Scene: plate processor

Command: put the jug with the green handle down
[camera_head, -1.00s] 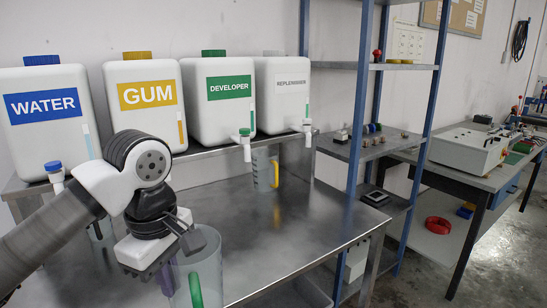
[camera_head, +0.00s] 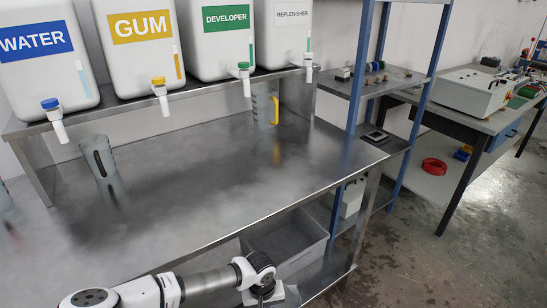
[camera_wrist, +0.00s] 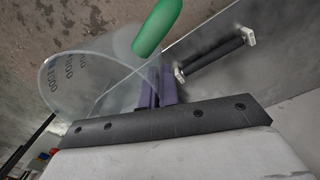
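The jug with the green handle (camera_wrist: 85,75) is clear, with measuring marks, and shows in the wrist view. Its green handle (camera_wrist: 157,28) stands out at the top centre. My gripper (camera_wrist: 160,88) has its two purple fingers close together at the jug's wall, and it appears shut on it. In the head view my gripper (camera_head: 264,285) is low at the bottom edge, in front of the metal table (camera_head: 215,195). The jug is not visible in the head view.
A black-handled jug (camera_head: 108,160) and a yellow-handled jug (camera_head: 262,110) stand on the table under the canisters' taps. Another vessel (camera_head: 4,202) is cut off at left. The table's middle is clear. A grey bin (camera_head: 312,255) sits on the lower shelf.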

